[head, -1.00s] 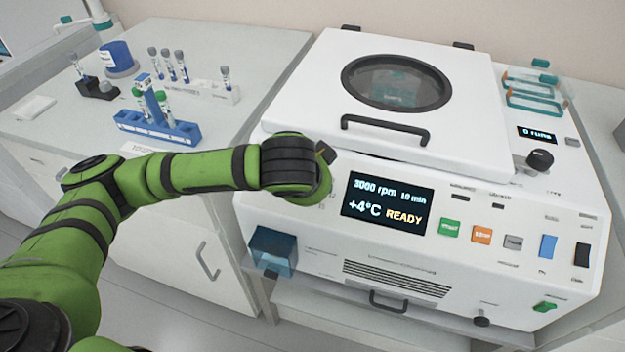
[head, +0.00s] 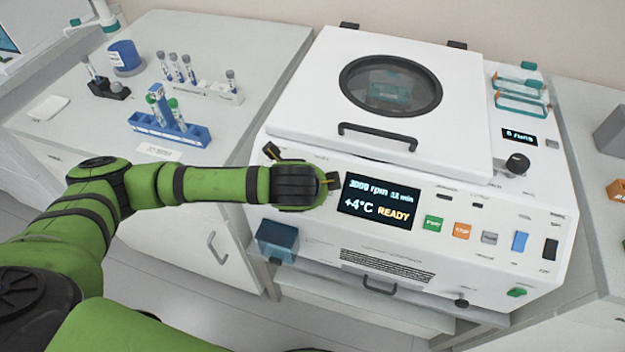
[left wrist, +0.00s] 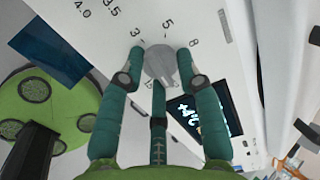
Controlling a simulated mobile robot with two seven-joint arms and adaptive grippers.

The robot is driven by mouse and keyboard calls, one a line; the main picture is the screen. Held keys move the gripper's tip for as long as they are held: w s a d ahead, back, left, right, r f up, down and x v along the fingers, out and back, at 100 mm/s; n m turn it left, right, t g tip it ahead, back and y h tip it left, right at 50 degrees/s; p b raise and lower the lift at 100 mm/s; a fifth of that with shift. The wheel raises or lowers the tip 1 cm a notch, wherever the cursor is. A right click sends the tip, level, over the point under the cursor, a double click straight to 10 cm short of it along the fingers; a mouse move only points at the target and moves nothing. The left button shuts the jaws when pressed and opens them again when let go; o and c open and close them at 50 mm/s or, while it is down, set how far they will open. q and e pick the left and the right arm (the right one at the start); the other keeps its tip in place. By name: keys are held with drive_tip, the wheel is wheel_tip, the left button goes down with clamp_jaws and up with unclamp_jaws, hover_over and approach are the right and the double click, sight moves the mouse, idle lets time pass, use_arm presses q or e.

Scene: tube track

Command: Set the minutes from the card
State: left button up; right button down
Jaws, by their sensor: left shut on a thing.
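My left gripper (left wrist: 159,75) is shut on a round grey dial knob (left wrist: 158,58) on the machine's front panel, one finger on each side. Printed numbers, including 3, 5 and 8, stand around the knob. In the head view my left wrist hides the knob and fingertips. The white centrifuge (head: 330,120) has its lid down. Its display (head: 378,201) reads 3000 rpm, what looks like 12 min, +4°C and READY. A small white label or card (head: 158,151) lies at the left bench's front; I cannot read it. My right gripper is out of view.
The left bench (head: 225,50) holds a blue tube rack (head: 185,133), a white rack (head: 222,95) and a blue tub (head: 124,57). Green, orange and grey buttons (head: 461,230) sit right of the display. A clear blue box (head: 278,240) is below my left wrist.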

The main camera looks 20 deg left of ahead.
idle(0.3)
use_arm(q)
drive_tip(key=o, duration=1.1)
drive_tip(key=shift+o, duration=0.2)
drive_tip(key=v, duration=1.2)
